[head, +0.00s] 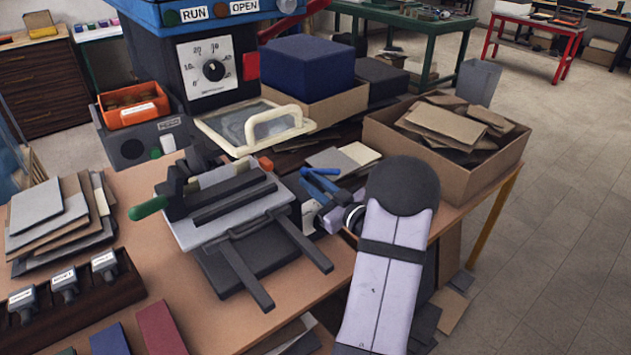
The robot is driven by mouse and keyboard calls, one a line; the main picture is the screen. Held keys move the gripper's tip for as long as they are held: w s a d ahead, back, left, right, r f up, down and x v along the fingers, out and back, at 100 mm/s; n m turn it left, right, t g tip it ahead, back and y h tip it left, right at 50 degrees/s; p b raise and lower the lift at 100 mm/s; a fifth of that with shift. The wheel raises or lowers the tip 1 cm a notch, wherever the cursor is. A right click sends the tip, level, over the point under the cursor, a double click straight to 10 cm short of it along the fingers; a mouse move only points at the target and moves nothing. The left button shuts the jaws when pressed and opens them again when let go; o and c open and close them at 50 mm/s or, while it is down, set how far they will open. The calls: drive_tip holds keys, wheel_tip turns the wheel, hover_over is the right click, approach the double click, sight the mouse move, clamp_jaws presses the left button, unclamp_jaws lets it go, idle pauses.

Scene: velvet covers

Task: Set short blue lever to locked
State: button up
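A short blue lever (319,183) shows in the head view at the right side of a dark grey clamping fixture (232,205). It slopes down to the right, with a smaller blue piece beside its upper end. No locked mark is readable near it. My gripper (332,207) is low beside the lever, partly hidden behind my own arm. Its fingers are too small and covered to show whether they are open or shut, or whether they touch the lever. The fixture also has a green-ended handle (148,207) at the left and an orange-red knob (265,163) at the top.
A blue machine with a dial (213,70) stands behind. A cream-framed lid with a handle (272,122) lies close behind the fixture. A cardboard box of sheets (480,165) is at right. Stacked sheets (60,215) and a dark stamp rack (75,305) fill the left.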

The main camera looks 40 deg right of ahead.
drive_tip(key=shift+d+r, duration=0.1)
drive_tip(key=shift+d, duration=0.2)
drive_tip(key=shift+s+d, duration=1.25)
drive_tip(key=shift+d, duration=0.25)
drive_tip(key=shift+s+d, duration=1.2)
drive_tip(key=shift+d, duration=0.3)
drive_tip(key=shift+s+d, duration=0.2)
drive_tip(key=shift+a+f+p, duration=0.1)
drive_tip(key=shift+f+p, duration=0.1)
drive_tip(key=shift+p, duration=0.1)
drive_tip(key=b, duration=0.1)
approach(334, 174)
drive_tip(key=shift+s+f, duration=0.15)
drive_tip(key=shift+s, duration=1.05)
